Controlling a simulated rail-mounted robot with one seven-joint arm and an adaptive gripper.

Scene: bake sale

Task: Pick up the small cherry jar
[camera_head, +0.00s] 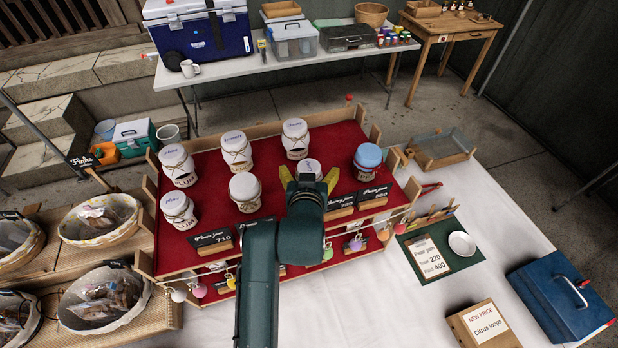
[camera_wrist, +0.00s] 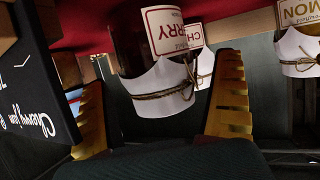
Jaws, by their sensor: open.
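A cherry jar (camera_wrist: 165,75) appears upside down in the wrist view. It has a white cover tied with twine and a label reading "...RRY" in red. In the head view only its white top (camera_head: 310,166) shows behind my gripper (camera_head: 308,179), in the middle of the red display. My gripper is open, with its yellow fingers on either side of the jar in the wrist view. A gap shows on each side, and the fingers do not appear to grip it. My gripper hides most of the jar in the head view.
Other white-covered jars (camera_head: 236,150) stand behind and left; a blue-topped jar (camera_head: 368,160) stands right. A lemon-labelled jar (camera_wrist: 298,45) shows in the wrist view. Price cards (camera_head: 341,206) line the front step. Baskets (camera_head: 101,218) sit left, and a blue box (camera_head: 560,300) right.

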